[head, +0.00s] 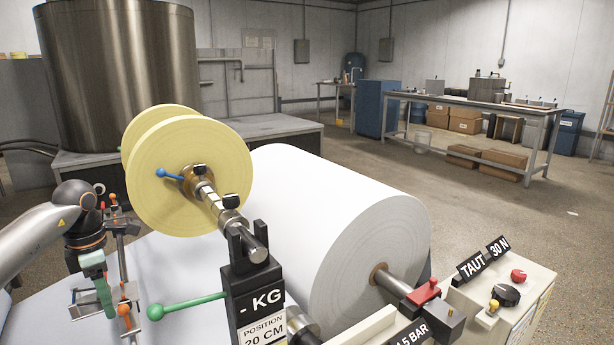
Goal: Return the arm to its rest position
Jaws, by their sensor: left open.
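My left arm comes in from the left edge, and its wrist bends down beside the yellow roll. My left gripper (102,296) points down over the pale sheet at the lower left, next to a metal frame with orange knobs (124,310). Its jaws look apart and I see nothing held. The green part around it partly hides the fingers. My right gripper is not in view.
A yellow roll (190,180) on a shaft stands close right of my left wrist. A green-knobbed lever (188,306), a large white paper roll (340,220) and a control box (510,300) follow. A metal drum (118,75) stands behind. Open floor lies at right.

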